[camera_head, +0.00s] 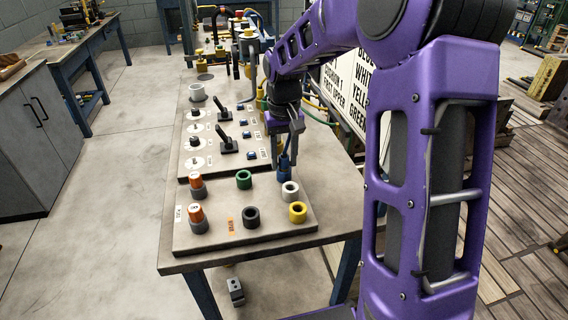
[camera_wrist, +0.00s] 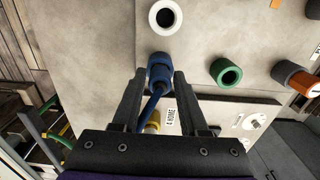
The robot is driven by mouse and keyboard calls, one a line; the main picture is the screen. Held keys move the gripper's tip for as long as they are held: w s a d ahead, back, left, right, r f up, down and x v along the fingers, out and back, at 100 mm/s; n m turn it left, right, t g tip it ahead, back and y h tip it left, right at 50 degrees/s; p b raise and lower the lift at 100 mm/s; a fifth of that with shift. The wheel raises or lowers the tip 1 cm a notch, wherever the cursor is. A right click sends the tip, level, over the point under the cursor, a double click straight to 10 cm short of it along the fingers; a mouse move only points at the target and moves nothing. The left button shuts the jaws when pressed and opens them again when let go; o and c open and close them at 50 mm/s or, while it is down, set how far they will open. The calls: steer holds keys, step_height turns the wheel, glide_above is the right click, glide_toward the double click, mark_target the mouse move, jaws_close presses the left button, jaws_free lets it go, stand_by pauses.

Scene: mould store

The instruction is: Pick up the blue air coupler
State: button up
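The blue air coupler (camera_head: 284,172) is at the right edge of the table, behind the white ring, partly hidden by my gripper in the head view. In the wrist view the blue coupler (camera_wrist: 160,68) is a dark blue ring with a blue hose (camera_wrist: 152,106) running from it back between my fingers. My gripper (camera_head: 286,150) points down over it. In the wrist view its two fingers (camera_wrist: 160,76) stand apart, one on each side of the coupler. The gripper looks open; I cannot tell whether the fingertips touch the coupler.
The near board holds a white ring (camera_head: 290,191), yellow ring (camera_head: 298,212), green ring (camera_head: 244,180), black ring (camera_head: 250,217) and two orange-topped fittings (camera_head: 197,184). A panel with black levers (camera_head: 226,143) lies behind. A lettered sign (camera_head: 350,85) stands at right. The table's left strip is clear.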

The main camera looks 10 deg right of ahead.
jaws_close()
steer(key=shift+r, duration=0.1)
